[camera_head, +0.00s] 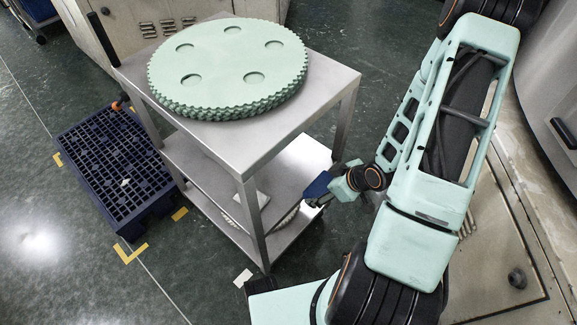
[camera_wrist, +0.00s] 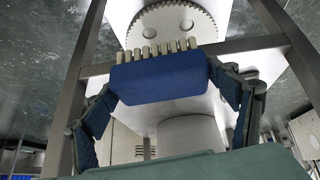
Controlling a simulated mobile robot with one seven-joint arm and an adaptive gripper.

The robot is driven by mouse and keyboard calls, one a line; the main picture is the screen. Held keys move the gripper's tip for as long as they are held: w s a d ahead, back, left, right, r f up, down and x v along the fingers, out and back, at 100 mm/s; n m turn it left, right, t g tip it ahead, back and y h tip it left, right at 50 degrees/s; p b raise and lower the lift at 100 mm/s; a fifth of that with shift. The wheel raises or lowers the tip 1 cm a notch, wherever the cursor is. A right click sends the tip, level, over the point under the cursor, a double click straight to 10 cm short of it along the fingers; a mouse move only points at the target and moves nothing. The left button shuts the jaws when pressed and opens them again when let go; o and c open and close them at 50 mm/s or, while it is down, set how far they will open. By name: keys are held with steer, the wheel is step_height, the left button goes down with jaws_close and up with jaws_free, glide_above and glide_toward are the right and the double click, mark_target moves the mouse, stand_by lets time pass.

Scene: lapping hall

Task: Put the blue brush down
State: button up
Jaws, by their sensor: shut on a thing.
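The blue brush (camera_wrist: 158,79) is a blue block with a row of pale bristles along its upper edge in the wrist view. My gripper (camera_wrist: 163,90) is shut on it, one finger at each end. In the head view my gripper (camera_head: 325,190) is at the right side of the metal trolley (camera_head: 285,140), level with its lower part. A blue patch there seems to be the brush, partly hidden by the fingers. I cannot tell whether the brush touches a shelf.
A large pale green toothed disc (camera_head: 225,60) lies on the trolley's top. Pale items, one a toothed disc (camera_head: 288,214), sit lower down, partly hidden by the top and legs. A dark blue grated pallet (camera_head: 115,170) lies on the floor at left. A machine stands at right.

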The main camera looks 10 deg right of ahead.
steer(key=w+a, duration=0.2)
steer(key=w, duration=0.1)
steer(key=w+a+b, duration=0.1)
steer(key=w+a, duration=0.1)
steer(key=w, duration=0.2)
steer(key=w+a, duration=0.2)
steer(key=w, duration=0.1)
steer(key=shift+w+b, duration=0.15)
steer(key=shift+b, duration=0.2)
steer(key=shift+w+a+b, duration=0.15)
steer(key=shift+w+a, duration=0.3)
steer(key=shift+w, duration=0.15)
steer(key=shift+w+a+b, duration=0.15)
steer(key=shift+w+a, duration=0.25)
steer(key=shift+w, duration=0.2)
steer(key=shift+f+b, duration=0.4)
steer(key=shift+f, duration=0.45)
steer(key=shift+c, duration=0.6)
steer(key=o, duration=1.3)
